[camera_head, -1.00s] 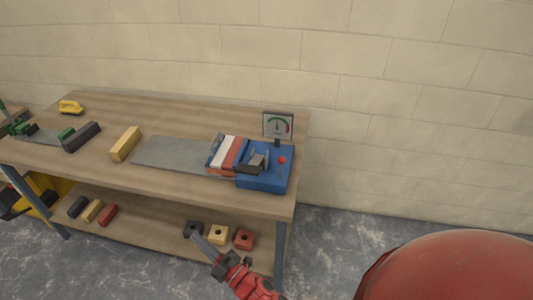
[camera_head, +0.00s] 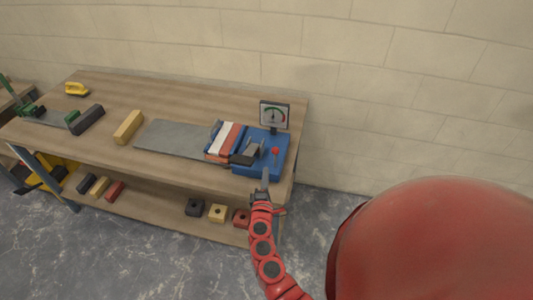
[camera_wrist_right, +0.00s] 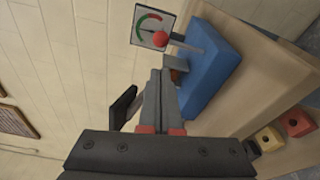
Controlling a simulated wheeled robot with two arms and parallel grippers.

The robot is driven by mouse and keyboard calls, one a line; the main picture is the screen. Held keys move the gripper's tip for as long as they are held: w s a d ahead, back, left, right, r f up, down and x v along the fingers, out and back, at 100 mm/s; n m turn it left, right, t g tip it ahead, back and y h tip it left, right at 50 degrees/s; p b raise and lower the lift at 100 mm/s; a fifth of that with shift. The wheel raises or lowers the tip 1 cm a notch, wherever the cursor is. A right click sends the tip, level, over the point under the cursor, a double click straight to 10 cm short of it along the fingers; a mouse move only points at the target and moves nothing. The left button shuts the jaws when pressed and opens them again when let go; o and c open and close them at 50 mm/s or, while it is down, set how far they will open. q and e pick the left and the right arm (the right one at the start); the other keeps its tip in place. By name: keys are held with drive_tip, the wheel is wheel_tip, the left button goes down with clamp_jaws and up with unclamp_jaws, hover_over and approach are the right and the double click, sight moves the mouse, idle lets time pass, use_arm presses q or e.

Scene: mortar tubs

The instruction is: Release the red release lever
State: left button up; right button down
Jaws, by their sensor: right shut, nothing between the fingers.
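The red release lever shows as a small red knob (camera_head: 276,151) on top of the blue machine (camera_head: 258,168) at the right end of the workbench. In the right wrist view the red knob (camera_wrist_right: 160,40) appears beyond my fingertips, in front of the gauge. My right gripper (camera_head: 265,174) is shut and empty, close to the front side of the blue machine. In the right wrist view its closed fingers (camera_wrist_right: 160,78) point towards the knob, with a gap between them. I cannot tell whether the fingers touch the blue housing. My left gripper is not in view.
A gauge (camera_head: 274,115) stands behind the blue machine. A dark clamp (camera_head: 245,155) and a striped block (camera_head: 223,142) sit to its left. A yellow bar (camera_head: 128,126) and black block (camera_head: 87,120) lie further left. Several blocks rest on the lower shelf (camera_head: 150,207).

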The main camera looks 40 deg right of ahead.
sight(275, 157)
drive_tip(key=p+x, duration=0.1)
drive_tip(key=x, duration=0.9)
drive_tip(key=shift+w+a, duration=0.1)
drive_tip(key=shift+b, duration=0.4)
drive_tip(key=shift+s+m, duration=0.2)
drive_tip(key=shift+m, duration=0.1)
drive_tip(key=shift+d, duration=0.2)
